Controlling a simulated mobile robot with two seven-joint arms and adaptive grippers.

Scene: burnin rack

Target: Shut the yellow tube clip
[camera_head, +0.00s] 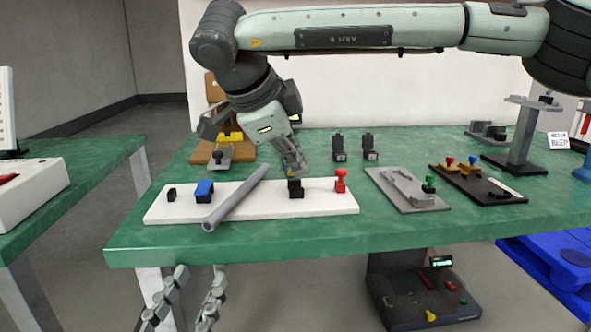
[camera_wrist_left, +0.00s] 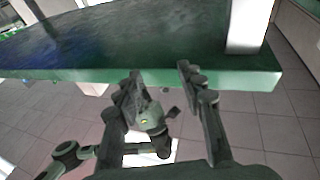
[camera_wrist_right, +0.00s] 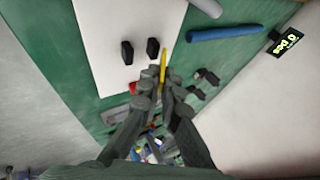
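A narrow yellow piece (camera_wrist_right: 163,66), which looks like the yellow clip's lever, stands by my right fingertips in the right wrist view. Two black blocks (camera_wrist_right: 127,52) sit beside it on the white board. In the head view, a black clip body (camera_head: 295,188) sits on the board right below my right gripper (camera_head: 291,168); no yellow is clearly visible there. My right fingers (camera_wrist_right: 158,86) are close together, with a narrow gap. I cannot tell whether they touch the yellow piece. My left gripper (camera_head: 200,268) is open and empty below the table's front edge; its spread fingers show in the left wrist view (camera_wrist_left: 160,72).
On the white board (camera_head: 255,208) are a blue clip (camera_head: 204,188), a grey tube (camera_head: 236,199) and a red clip (camera_head: 341,181). A grey fixture plate (camera_head: 408,189) lies to the right on the green table. The table front is clear.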

